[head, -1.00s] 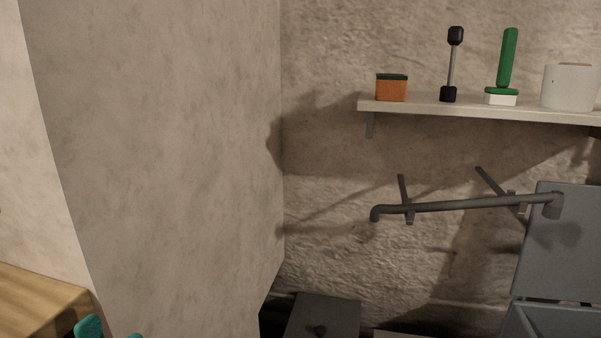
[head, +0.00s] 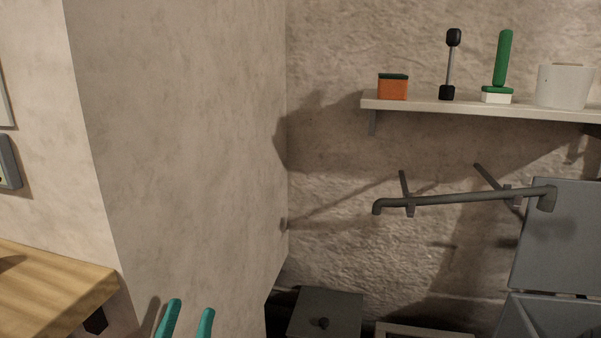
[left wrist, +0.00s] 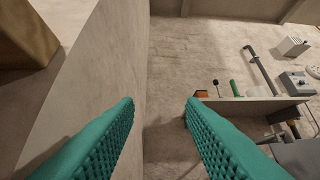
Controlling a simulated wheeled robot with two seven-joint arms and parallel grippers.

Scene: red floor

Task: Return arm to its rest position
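My left gripper (head: 188,318) shows at the bottom of the head view, left of centre, as two teal fingertips standing apart. In the left wrist view its two ridged teal fingers (left wrist: 160,112) are spread wide with nothing between them. It is in front of the plaster wall corner and touches nothing that I can see. The rest of the left arm is hidden below the head view. My right gripper is not in view.
A wooden counter (head: 60,285) is at the lower left. A shelf (head: 430,107) at the right holds an orange sponge (head: 393,88), a black-ended tool (head: 450,65), a green brush (head: 503,62) and a white pot (head: 562,87). Below are a grey rail (head: 455,199) and a grey box (head: 325,312).

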